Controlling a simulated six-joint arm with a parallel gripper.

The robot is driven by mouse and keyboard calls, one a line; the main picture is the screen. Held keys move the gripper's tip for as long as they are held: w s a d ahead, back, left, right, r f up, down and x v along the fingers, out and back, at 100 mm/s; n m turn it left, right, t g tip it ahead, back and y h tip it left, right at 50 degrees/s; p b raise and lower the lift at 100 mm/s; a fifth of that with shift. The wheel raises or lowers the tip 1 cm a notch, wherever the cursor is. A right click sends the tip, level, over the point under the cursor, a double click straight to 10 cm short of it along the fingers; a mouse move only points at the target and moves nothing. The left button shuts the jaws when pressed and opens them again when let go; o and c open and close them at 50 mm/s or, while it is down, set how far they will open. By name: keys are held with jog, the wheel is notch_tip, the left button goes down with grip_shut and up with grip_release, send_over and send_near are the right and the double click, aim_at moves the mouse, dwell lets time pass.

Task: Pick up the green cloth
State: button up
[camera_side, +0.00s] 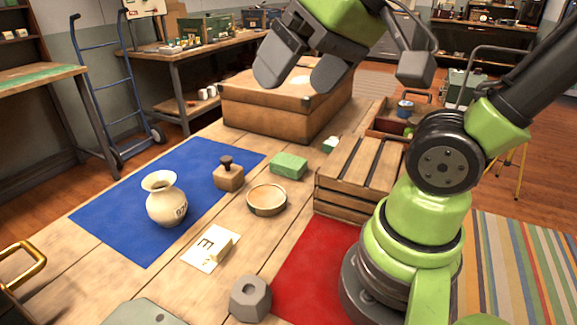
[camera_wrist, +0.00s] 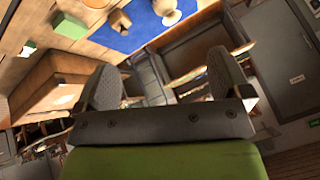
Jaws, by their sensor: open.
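A green folded cloth (camera_side: 288,165), shaped like a thick block, lies on the wooden table between a stamp and a slatted crate. What looks like the same cloth shows at the upper left of the wrist view (camera_wrist: 70,26). My gripper (camera_side: 296,83) is raised high above the table, in front of and above a large wooden box. In the wrist view my gripper (camera_wrist: 163,80) has its two fingers spread apart with nothing between them. The gripper is well apart from the cloth and does not touch it.
Around the cloth are a wooden stamp (camera_side: 228,176), a shallow round dish (camera_side: 267,199), a slatted crate (camera_side: 345,185) and a large wooden box (camera_side: 270,108). A smaller green-and-white item (camera_side: 331,144) lies behind it. A white vase (camera_side: 165,199) stands on a blue mat (camera_side: 120,210).

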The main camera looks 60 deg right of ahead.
jog(key=w+d+g+h, duration=0.1)
jog(key=w+d+g, duration=0.1)
jog(key=w+d, duration=0.5)
jog(key=n+g, duration=0.3)
jog(key=g, duration=0.2)
send_over(287, 160)
jog(key=shift+h, duration=0.3)
jog(key=f, duration=2.1)
jog(key=shift+w+d+f, duration=0.2)
jog(key=shift+w+f, duration=0.05)
jog(key=shift+f, duration=0.1)
notch_tip(287, 160, down, 4)
jog(key=shift+r, duration=0.2)
jog(key=shift+s+a+f, duration=0.1)
jog(key=shift+s+f, duration=0.05)
jog(key=shift+f, duration=1.4)
jog(key=shift+s+a+f, duration=0.1)
jog(key=shift+s+f, duration=0.05)
jog(key=shift+f, duration=1.4)
jog(key=c, duration=1)
